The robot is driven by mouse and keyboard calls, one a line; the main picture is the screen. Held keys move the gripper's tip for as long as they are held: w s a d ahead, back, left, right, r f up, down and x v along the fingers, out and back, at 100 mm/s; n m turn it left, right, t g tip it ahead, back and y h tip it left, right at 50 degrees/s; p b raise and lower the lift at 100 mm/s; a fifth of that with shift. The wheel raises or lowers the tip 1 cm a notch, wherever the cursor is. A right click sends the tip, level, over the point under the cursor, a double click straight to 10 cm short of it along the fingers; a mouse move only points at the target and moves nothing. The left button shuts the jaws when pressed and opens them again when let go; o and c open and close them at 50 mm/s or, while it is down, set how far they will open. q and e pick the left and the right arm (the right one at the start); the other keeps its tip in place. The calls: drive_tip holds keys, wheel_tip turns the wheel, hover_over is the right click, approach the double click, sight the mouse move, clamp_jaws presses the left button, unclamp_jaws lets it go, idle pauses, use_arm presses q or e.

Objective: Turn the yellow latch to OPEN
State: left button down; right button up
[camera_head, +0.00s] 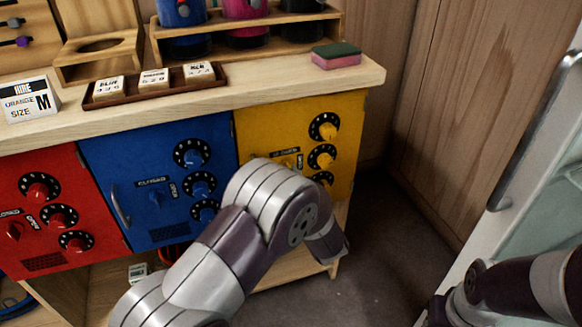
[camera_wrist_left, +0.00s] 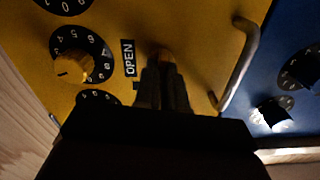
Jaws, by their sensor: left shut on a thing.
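The yellow locker door (camera_head: 258,125) carries several black dials and a small yellow latch (camera_head: 289,161), partly hidden behind my left arm in the head view. In the left wrist view the latch (camera_wrist_left: 165,56) is at the tips of my left gripper (camera_wrist_left: 163,78), which is shut on it. The OPEN label (camera_wrist_left: 128,58) is beside the latch there. Its exact turn is hard to tell, as the fingers cover most of it.
A blue door (camera_head: 125,165) and a red door (camera_head: 25,190) with dials stand left of the yellow one. A metal handle (camera_wrist_left: 240,65) sticks out near the latch. The wooden counter (camera_head: 270,88) overhangs the doors and bears a sponge (camera_head: 336,58). A glass-door cabinet (camera_head: 545,200) stands at right.

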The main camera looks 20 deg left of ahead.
use_arm(q)
drive_tip(key=shift+d+f+m+p, duration=0.1)
drive_tip(key=shift+f+m+p, duration=0.05)
drive_tip(key=shift+m+p, duration=7.85)
drive_tip(key=shift+m, duration=0.3)
drive_tip(key=c, duration=1.2)
unclamp_jaws()
drive_tip(key=shift+w, duration=0.1)
drive_tip(key=shift+d, duration=0.1)
drive_tip(key=p+v, duration=0.1)
drive_tip(key=v, duration=1.1)
drive_tip(key=shift+s+d, duration=0.15)
drive_tip(key=shift+s, duration=0.15)
